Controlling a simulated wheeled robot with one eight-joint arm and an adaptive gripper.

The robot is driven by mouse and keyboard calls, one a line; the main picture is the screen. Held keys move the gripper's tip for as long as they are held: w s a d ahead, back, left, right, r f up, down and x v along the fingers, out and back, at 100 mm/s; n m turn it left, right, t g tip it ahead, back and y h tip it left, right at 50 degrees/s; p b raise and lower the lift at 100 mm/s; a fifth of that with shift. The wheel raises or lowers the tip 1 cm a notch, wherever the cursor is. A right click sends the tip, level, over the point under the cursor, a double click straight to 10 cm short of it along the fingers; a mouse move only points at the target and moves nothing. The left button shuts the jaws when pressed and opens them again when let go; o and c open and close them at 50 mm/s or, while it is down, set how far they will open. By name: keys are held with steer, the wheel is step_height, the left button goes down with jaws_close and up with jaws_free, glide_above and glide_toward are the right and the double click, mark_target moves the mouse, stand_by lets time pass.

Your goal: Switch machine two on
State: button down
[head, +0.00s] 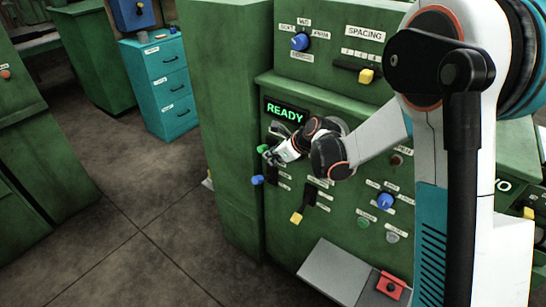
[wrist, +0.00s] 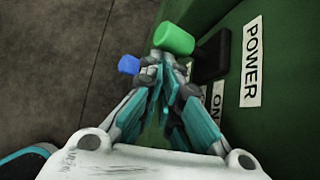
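The green machine (head: 228,130) has a lit READY display (head: 285,112). A dark lever with a green cylindrical handle (head: 262,149) sticks out from its front below the display. In the wrist view the green handle (wrist: 174,38) is beside a POWER label (wrist: 252,65), with an ON label (wrist: 217,98) nearer. My gripper (head: 272,156) is at the handle. In the wrist view its fingertips (wrist: 167,68) are close together, just short of the handle and overlapping it in the picture. The fingers look shut with nothing visible between them; contact is unclear.
A blue handle (head: 257,180) and a yellow-handled lever (head: 297,216) are below the gripper. A blue dial (head: 385,200) and a red button box (head: 391,285) are further right. The floor (head: 120,230) at left is clear.

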steer(key=v, duration=1.2)
steer(key=shift+s+f, duration=0.1)
